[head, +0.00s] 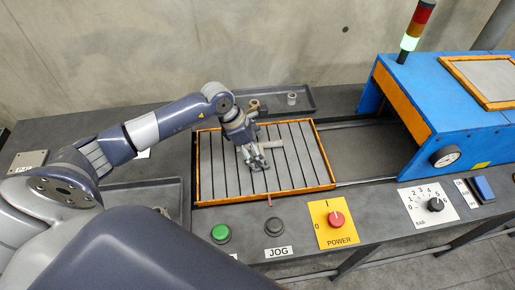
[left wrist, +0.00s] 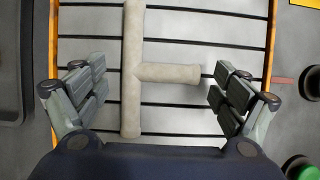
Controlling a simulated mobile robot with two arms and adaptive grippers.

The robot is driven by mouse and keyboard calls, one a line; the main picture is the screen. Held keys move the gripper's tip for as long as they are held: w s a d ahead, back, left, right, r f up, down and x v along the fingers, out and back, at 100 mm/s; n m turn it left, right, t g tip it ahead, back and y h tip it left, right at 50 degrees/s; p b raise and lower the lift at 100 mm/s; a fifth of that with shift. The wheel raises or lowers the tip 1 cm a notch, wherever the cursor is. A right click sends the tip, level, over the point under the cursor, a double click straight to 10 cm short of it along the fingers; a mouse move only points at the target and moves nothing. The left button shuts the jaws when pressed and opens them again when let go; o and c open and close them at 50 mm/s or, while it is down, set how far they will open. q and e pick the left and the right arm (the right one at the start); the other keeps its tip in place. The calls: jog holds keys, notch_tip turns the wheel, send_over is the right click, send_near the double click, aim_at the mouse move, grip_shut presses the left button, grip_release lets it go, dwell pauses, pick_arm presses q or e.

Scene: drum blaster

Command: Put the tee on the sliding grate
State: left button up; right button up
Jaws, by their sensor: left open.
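The sliding grate (head: 315,165) has an orange frame and dark slats lines, and sits outside the blue machine. The tee (left wrist: 132,72), a beige pipe fitting, lies on the grate, its long run upright in the left wrist view and its branch pointing right. In the head view the tee (head: 270,144) is partly hidden by my left gripper (head: 257,163). My left gripper (left wrist: 158,88) is open above the grate, with one finger pad on each side of the tee and visible gaps to both. I cannot tell its exact height. My right gripper is not in view.
A dark tray (head: 308,102) at the back holds small fittings. The blue machine (head: 450,110) with an orange-edged opening stands at the right, with rails leading to it. In front are a green button (head: 221,232), a black button (head: 274,226) and a red power knob (head: 336,218).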

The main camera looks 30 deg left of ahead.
pick_arm(q)
jog(key=shift+a+r, duration=0.2)
jog(key=shift+r, duration=0.2)
jog(key=b+v, duration=0.3)
jog(key=v, duration=0.8)
jog(key=shift+s, duration=0.2)
